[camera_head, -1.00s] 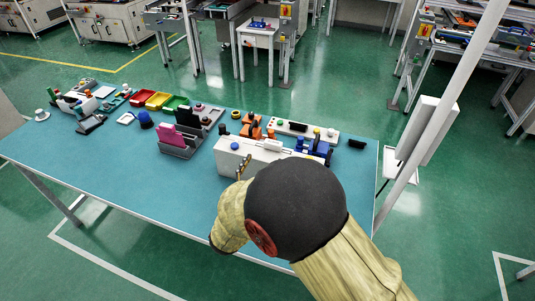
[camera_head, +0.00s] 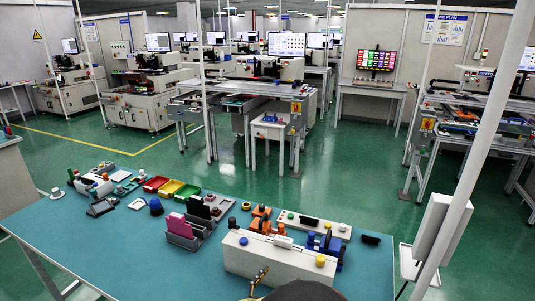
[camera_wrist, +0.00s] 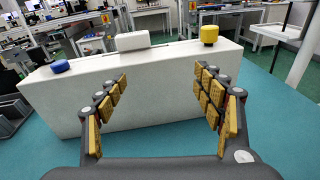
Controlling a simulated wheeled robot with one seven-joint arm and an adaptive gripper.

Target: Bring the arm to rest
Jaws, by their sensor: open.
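My gripper (camera_wrist: 161,82) is open and empty in the wrist view, its two yellow-padded fingers spread apart. It faces the long side of a white box (camera_wrist: 150,95); I cannot tell the exact gap. The box has a blue button (camera_wrist: 60,66), a white block (camera_wrist: 132,41) and a yellow button (camera_wrist: 209,34) on top. In the head view the white box (camera_head: 262,262) stands on the blue-green table, and only a brass-coloured finger of my gripper (camera_head: 259,279) and a dark arm part show at the bottom edge. Most of my arm is out of view.
The table (camera_head: 130,240) also holds grey holders (camera_head: 183,238), coloured trays (camera_head: 171,188), a blue clamp-like device (camera_head: 326,246) and a black item (camera_head: 370,239) near the right edge. A white post stands at the right. The table's left front is clear.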

